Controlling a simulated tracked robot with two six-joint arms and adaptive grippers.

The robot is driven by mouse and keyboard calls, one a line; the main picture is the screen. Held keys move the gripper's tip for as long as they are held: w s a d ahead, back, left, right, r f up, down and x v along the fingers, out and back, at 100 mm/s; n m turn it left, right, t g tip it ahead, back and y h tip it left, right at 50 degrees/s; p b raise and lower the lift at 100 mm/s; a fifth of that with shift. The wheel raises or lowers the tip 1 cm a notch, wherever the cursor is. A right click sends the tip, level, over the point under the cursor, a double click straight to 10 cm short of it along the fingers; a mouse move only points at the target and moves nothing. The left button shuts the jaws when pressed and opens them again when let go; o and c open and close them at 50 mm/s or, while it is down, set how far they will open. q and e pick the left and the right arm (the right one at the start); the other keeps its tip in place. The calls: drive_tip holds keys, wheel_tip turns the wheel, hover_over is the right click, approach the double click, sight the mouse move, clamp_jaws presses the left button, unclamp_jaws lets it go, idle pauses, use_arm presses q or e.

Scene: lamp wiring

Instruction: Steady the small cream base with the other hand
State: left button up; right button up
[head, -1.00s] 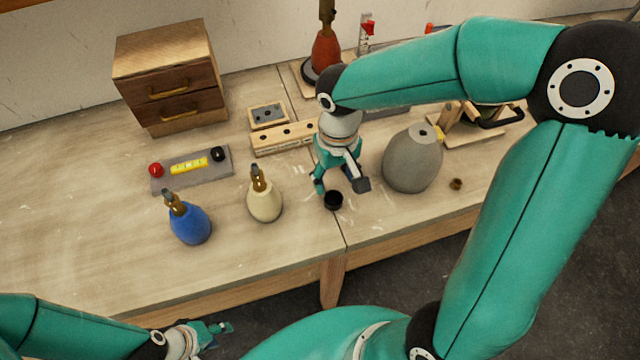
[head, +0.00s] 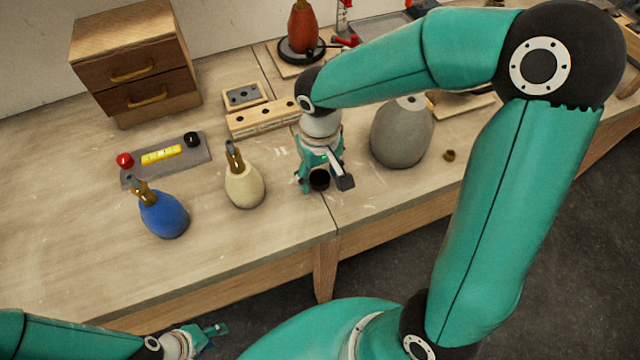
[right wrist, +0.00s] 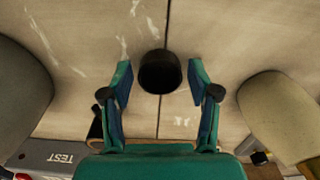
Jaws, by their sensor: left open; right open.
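The small cream base (head: 244,190) stands upright on the bench, a brass-coloured fitting on its top. In the right wrist view the cream base (right wrist: 284,112) is at the right, apart from the fingers. My right gripper (head: 325,184) is open, to the right of the cream base. A small black cylinder (right wrist: 160,72) lies between its fingertips, with gaps at both sides; it also shows in the head view (head: 319,180). My left gripper (head: 217,330) is low in front of the bench, open, and far from the cream base.
A blue base (head: 163,215) stands left of the cream one, a large grey base (head: 402,135) right of my right gripper. Behind are a test board (head: 165,160), a wooden block with holes (head: 262,120) and a drawer cabinet (head: 135,65). Bare bench lies in front of the cream base.

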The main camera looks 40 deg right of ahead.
sight(320, 182)
drive_tip(key=c, duration=0.9)
drive_tip(key=shift+r+p, duration=1.95)
drive_tip(key=shift+r, duration=0.65)
drive_tip(key=shift+c, duration=0.2)
drive_tip(key=shift+f, duration=0.1)
